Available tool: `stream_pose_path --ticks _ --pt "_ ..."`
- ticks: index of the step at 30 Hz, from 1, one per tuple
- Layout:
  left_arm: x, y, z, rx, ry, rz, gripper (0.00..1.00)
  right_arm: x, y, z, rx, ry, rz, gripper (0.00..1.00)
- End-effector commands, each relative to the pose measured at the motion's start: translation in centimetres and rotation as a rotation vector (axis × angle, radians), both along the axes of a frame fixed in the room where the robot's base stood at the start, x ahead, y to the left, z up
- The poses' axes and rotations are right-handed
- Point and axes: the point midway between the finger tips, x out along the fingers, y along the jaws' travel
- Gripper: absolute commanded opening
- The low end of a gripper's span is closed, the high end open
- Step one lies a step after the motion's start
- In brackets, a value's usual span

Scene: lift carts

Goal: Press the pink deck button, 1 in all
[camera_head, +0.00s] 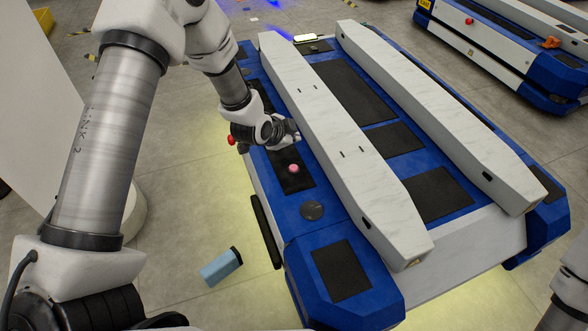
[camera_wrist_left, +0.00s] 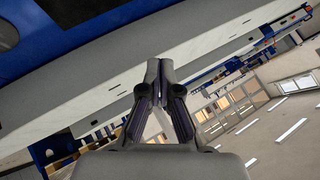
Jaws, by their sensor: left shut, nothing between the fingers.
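The pink deck button (camera_head: 294,168) stands on a black panel on the near-left deck of the blue lift cart (camera_head: 268,165). My left gripper (camera_head: 294,131) is above and a little behind the button in the head view, beside the white lift beam, apart from the button. Its fingers (camera_wrist_left: 158,62) are shut with nothing between them in the left wrist view. The button does not show in the left wrist view. My right gripper is out of view.
Two long white lift beams (camera_head: 352,150) run along the cart deck. A red button (camera_head: 231,140) sticks out at the cart's left side. A light blue object (camera_head: 221,267) lies on the floor at the left. Another cart (camera_head: 500,52) stands at the upper right.

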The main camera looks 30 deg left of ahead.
Motion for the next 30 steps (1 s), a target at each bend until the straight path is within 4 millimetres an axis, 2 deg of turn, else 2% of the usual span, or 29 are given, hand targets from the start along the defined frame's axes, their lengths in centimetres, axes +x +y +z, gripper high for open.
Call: stream_pose_path --ticks 8,18,24,30 --pt "0.0 0.0 -2.2 0.0 0.001 0.0 0.0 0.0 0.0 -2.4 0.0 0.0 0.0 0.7" --pt "0.0 0.0 -6.9 0.0 0.0 0.0 0.0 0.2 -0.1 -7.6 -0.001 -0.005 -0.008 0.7" --pt "0.0 0.0 -8.6 0.001 0.001 0.001 0.0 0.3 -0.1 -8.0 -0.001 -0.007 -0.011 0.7" --pt "0.0 0.0 -8.9 0.0 0.001 0.0 0.0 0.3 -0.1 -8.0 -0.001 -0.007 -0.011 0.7"
